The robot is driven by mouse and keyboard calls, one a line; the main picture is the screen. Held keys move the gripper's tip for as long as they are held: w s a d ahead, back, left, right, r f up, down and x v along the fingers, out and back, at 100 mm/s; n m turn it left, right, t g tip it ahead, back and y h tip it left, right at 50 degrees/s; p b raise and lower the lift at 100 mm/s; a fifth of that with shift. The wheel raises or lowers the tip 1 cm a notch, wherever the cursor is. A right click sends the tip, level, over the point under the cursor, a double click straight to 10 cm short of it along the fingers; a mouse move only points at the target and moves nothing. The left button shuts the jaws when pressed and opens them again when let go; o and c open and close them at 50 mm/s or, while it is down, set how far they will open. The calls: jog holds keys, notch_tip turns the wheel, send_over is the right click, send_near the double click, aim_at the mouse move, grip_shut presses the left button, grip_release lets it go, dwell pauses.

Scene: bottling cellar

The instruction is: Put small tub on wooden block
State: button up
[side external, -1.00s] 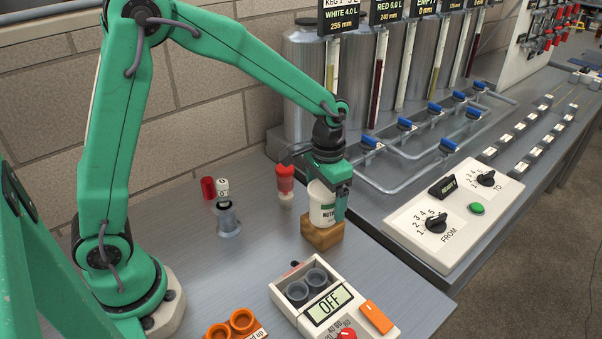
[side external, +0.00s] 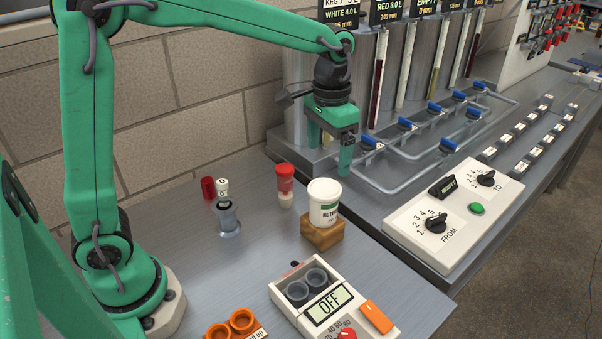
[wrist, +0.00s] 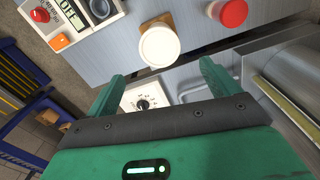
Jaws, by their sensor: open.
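The small tub (side external: 323,202) is white with a green and dark label and a white lid. It stands upright on top of the wooden block (side external: 322,236), on the grey bench. My gripper (side external: 329,155) is open and empty, above and behind the tub, apart from it. In the wrist view the tub's lid (wrist: 159,46) lies beyond the open fingers (wrist: 163,78), and part of the wooden block (wrist: 160,20) shows beside it.
A red-capped container (side external: 285,184) stands left of the block. A grey holder with a white-topped vial (side external: 227,212) is further left. A device reading OFF (side external: 335,305) sits in front. Pipes with blue valves (side external: 371,142) and a FROM/TO control panel (side external: 450,215) are at right.

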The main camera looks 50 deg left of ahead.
jog(key=shift+r, duration=0.15)
dwell(0.5)
jog(key=s+a+r+n+t, duration=0.1)
jog(key=s+a+t, duration=0.1)
jog(key=s, duration=0.7)
jog(key=s+a+r+t, duration=0.1)
jog(key=s+a+t, duration=0.2)
jog(key=s, duration=0.7)
jog(key=shift+a+r+n+t, duration=0.3)
jog(key=shift+a+r+n, duration=0.1)
jog(key=shift+a, duration=0.65)
